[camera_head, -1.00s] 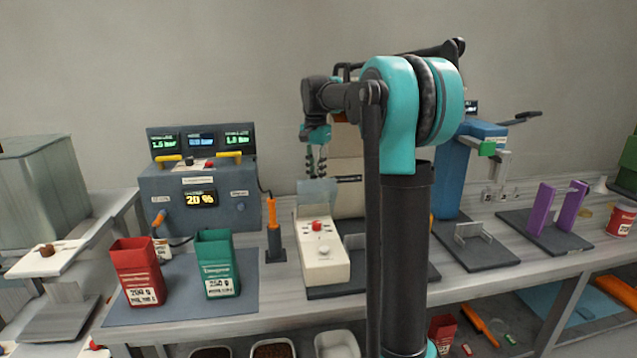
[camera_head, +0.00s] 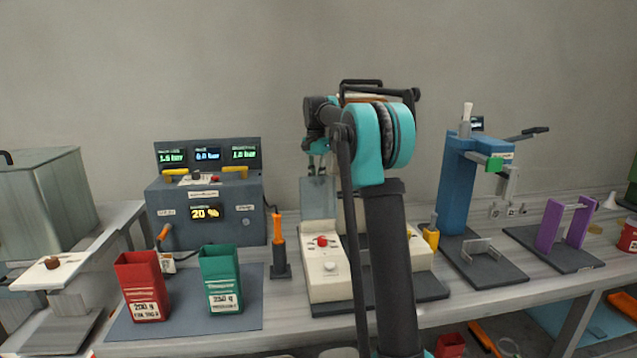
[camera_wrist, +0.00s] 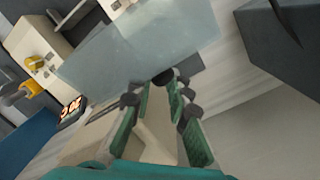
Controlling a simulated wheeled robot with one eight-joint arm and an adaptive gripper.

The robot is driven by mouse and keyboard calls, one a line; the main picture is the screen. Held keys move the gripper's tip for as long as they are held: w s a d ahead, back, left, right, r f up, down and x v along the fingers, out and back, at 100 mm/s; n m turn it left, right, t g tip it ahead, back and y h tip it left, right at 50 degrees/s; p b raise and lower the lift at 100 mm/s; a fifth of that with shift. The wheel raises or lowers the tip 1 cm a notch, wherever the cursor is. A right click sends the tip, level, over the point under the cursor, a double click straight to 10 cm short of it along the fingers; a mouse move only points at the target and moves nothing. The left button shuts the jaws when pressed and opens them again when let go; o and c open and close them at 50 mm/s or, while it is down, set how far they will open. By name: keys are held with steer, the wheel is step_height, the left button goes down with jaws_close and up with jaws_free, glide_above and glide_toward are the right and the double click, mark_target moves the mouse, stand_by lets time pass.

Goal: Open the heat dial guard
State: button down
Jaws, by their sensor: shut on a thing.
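The heat dial guard (camera_head: 318,198) is a clear, greyish panel standing at the back of a cream control box (camera_head: 328,283). The box has a red button (camera_head: 321,241) and a pale round dial (camera_head: 330,267) on its sloping top. In the wrist view the guard (camera_wrist: 140,45) is a broad see-through sheet ahead of the fingers. My gripper (camera_head: 317,170) is at the guard's upper edge. In the wrist view my gripper (camera_wrist: 163,88) is shut on the guard's edge by a dark knob-like part; the exact contact is partly hidden.
A grey console (camera_head: 205,207) with displays stands left, with red (camera_head: 142,287) and green (camera_head: 220,280) containers in front. An orange-handled tool (camera_head: 278,240) stands close left of the box. A blue press (camera_head: 455,190) and purple stand (camera_head: 562,225) are right. The wall behind is bare.

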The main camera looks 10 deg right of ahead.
steer(key=shift+w+a+f+g, duration=0.3)
steer(key=shift+w+a, duration=0.15)
steer(key=shift+a, duration=0.1)
steer(key=c, duration=1.8)
jaws_free()
steer(key=o, duration=0.5)
steer(key=shift+w+a+f, duration=0.1)
steer(key=shift+w+f, duration=0.05)
steer(key=shift+w, duration=0.05)
steer(key=shift+c, duration=0.2)
steer(key=shift+s+d+r, duration=0.15)
steer(key=shift+d+r, duration=0.05)
steer(key=shift+d, duration=0.05)
step_height(320, 180, up, 12)
steer(key=w, duration=0.1)
steer(key=shift+w+f, duration=0.15)
steer(key=shift+w, duration=0.15)
steer(key=shift+s, duration=0.1)
